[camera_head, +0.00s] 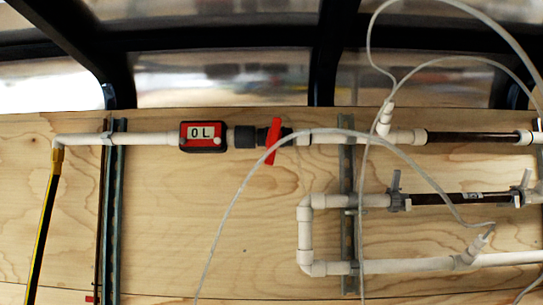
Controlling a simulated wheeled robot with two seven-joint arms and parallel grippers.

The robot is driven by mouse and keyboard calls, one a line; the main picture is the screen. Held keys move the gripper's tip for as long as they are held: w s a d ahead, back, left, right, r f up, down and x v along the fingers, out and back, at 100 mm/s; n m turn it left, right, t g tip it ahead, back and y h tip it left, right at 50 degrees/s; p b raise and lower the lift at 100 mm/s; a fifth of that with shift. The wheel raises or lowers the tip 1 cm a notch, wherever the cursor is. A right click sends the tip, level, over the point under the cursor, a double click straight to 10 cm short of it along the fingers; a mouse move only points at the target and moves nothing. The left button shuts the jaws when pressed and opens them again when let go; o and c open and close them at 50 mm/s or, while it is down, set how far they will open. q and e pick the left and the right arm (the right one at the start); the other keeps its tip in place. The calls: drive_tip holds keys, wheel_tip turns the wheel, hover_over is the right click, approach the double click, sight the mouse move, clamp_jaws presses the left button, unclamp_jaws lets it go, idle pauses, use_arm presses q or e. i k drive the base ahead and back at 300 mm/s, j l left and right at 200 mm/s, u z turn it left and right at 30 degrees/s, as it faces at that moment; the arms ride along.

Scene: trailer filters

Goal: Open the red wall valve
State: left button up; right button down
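The red wall valve (273,141) sits on the upper white pipe on the plywood wall, right of the red and black meter. Its red handle stands nearly upright, across the pipe. A dark valve body joins it to the pipe on both sides. Neither of my grippers is in view.
The meter (204,136) reads "0 L". Clear thin hoses (240,185) hang in loops in front of the wall, close to the valve. A lower white pipe (305,235) with grey valves (396,190) is at the right. Metal rails (112,215) run vertically.

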sight(274, 134)
drive_tip(key=j+z, duration=0.15)
drive_tip(key=z, duration=0.8)
drive_tip(key=j+z, duration=0.3)
drive_tip(key=k+j+z, duration=0.25)
drive_tip(key=j+z, duration=0.3)
drive_tip(key=j, duration=0.15)
drive_tip(key=k+j+z, duration=0.3)
drive_tip(key=k+j, duration=0.35)
drive_tip(key=j, duration=0.2)
drive_tip(key=k+j+z, duration=0.1)
drive_tip(key=k+j, duration=0.25)
drive_tip(key=j, duration=0.15)
